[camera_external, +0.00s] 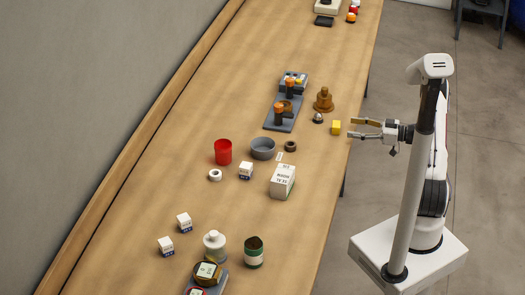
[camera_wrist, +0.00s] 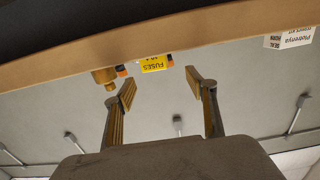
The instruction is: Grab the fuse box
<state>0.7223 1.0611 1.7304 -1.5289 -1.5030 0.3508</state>
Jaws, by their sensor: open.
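The fuse box is a small yellow box (camera_external: 336,127) near the right edge of the table, in the external view.
A brass bell-shaped part (camera_external: 323,100) and a small silver dome (camera_external: 318,118) stand close to the fuse box. A dark ring (camera_external: 290,146), a grey bowl (camera_external: 263,148) and a white seal box (camera_external: 283,181) lie to the left. The table edge (camera_wrist: 70,72) crosses the wrist view.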

